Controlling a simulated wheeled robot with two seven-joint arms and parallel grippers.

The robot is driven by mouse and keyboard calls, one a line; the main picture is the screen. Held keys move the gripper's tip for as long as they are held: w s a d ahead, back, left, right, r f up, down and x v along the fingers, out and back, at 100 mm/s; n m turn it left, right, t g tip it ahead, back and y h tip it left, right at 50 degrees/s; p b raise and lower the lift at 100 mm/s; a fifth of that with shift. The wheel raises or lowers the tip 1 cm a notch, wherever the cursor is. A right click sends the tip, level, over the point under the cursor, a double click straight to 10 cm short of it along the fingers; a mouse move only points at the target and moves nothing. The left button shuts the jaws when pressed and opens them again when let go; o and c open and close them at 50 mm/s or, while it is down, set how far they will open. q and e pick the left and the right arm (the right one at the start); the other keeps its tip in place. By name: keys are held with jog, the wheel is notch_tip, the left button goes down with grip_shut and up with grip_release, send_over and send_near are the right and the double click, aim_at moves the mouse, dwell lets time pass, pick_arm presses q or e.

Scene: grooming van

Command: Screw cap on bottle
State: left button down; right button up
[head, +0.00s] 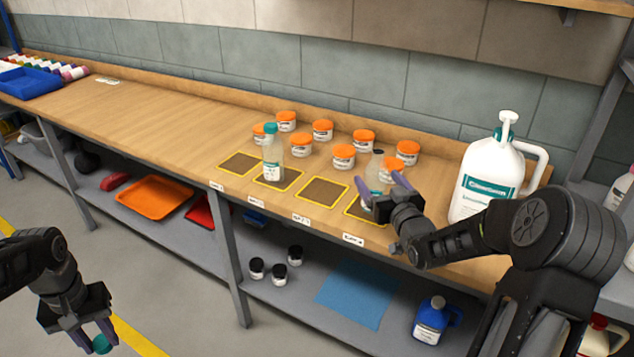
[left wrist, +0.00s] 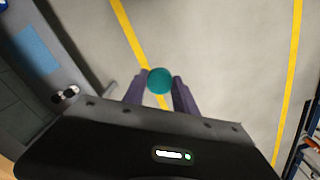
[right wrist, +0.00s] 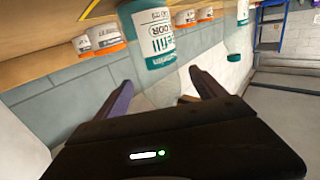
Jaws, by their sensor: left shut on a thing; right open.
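My left gripper (head: 97,338) is at the lower left, over the floor and away from the bench, shut on a teal cap (head: 102,344). The cap also shows between its fingertips in the left wrist view (left wrist: 159,81). An uncapped clear bottle (head: 375,176) with a dark top stands upright on the rightmost mat (head: 354,208). My right gripper (head: 388,190) is open, with its fingers on either side of this bottle. In the right wrist view the bottle's teal and white label (right wrist: 153,38) appears upside down; I cannot tell whether the fingers touch it.
A second bottle (head: 272,157) with a teal cap stands on another mat. Several orange-lidded jars (head: 343,155) stand behind the mats. A white pump jug (head: 487,180) is at the right.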

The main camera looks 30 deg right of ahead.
pick_arm(q)
jog(key=shift+r+p, duration=0.9)
jog(key=shift+r, duration=0.05)
pick_arm(e)
jog(key=shift+w+d+f, duration=0.1)
jog(key=shift+w+d, duration=0.05)
jog(key=shift+w, duration=0.7)
jog(key=shift+w+d+r, duration=0.1)
jog(key=shift+w+d, duration=0.1)
jog(key=shift+w, duration=0.65)
jog(key=shift+w+d+f, duration=0.1)
jog(key=shift+w+d, duration=0.05)
jog(key=shift+w, duration=0.7)
jog(key=c, duration=1.6)
pick_arm(q)
jog(key=shift+f+b, duration=0.75)
pick_arm(e)
notch_tip(320, 180, up, 10)
jog(key=shift+r, duration=0.1)
